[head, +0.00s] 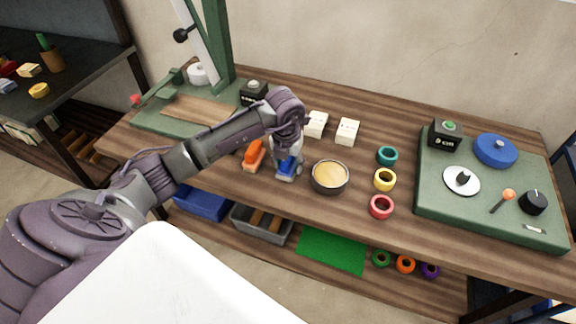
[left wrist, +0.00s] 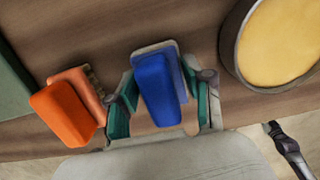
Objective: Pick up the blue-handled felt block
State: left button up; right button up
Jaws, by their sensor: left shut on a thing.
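The blue-handled felt block (head: 289,166) is on the wooden table, left of a round bowl. In the left wrist view the blue handle (left wrist: 158,88) is between the fingers, with its pale base showing behind it. My left gripper (head: 288,172) reaches down over the block from above. In the left wrist view my left gripper (left wrist: 163,102) has a green-padded finger on each side of the block and is shut on it. Whether the block touches the table is hard to tell. My right gripper is not in view.
An orange-handled brush (head: 254,155) sits close on the left; it also shows in the left wrist view (left wrist: 66,110). A bowl with yellow contents (head: 330,177) stands close on the right. White boxes (head: 347,132) are behind. Coloured rings (head: 385,180) lie farther right.

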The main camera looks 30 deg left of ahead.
pick_arm(q)
jog(key=shift+r, duration=0.45)
jog(key=r, duration=0.2)
jog(key=d+r+b, duration=0.1)
jog(key=shift+w+r, duration=0.35)
jog(key=shift+w, duration=0.05)
jog(key=w+d+r+b, duration=0.2)
jog(key=w+d+r, duration=0.4)
jog(key=w+d, duration=0.1)
jog(key=shift+d+r, duration=0.2)
jog(key=shift+d, duration=0.15)
jog(key=o, duration=0.5)
jog(key=c, duration=0.4)
